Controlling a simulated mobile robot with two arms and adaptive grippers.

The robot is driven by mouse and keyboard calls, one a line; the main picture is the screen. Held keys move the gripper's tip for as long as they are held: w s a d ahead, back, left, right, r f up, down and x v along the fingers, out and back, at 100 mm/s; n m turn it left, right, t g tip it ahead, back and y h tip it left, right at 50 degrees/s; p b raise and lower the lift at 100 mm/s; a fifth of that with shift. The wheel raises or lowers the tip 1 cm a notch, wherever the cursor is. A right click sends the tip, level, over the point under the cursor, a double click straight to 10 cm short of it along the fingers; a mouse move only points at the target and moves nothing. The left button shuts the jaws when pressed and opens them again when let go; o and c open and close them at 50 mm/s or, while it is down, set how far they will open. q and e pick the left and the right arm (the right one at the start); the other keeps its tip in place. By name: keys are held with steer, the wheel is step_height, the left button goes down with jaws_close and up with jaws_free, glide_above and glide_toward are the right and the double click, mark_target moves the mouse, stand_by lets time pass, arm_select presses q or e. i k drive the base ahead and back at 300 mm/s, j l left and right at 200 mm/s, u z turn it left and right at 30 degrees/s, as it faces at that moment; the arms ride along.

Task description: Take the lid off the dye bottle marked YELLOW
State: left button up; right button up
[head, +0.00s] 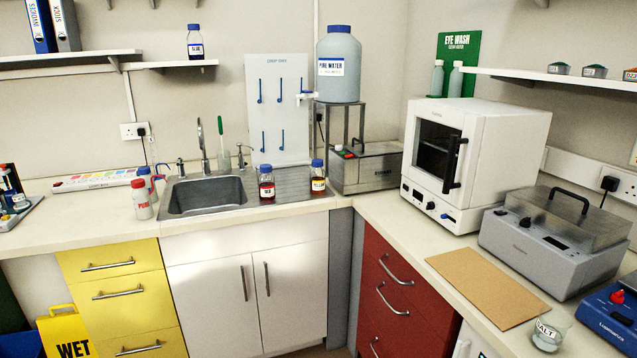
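Two small dye bottles with blue lids stand on the ridged steel drainboard to the right of the sink. The right one (318,184) has dark amber contents and a pale label too small to read surely; it looks like the yellow dye. Its blue lid (317,163) is on. The left one (267,188) has red contents, a white label and its blue lid on. A third bottle (195,46), dark blue with a blue lid, stands on the wall shelf. Neither of my grippers shows in the head view.
The steel sink (205,195) lies left of the bottles. Behind the drainboard are a peg board (283,75) and a large water jug (338,90) on a stand. A metal bath (368,168) stands to the right.

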mark_target(317, 175)
steer(key=i, duration=1.05)
steer(key=j+z, duration=0.05)
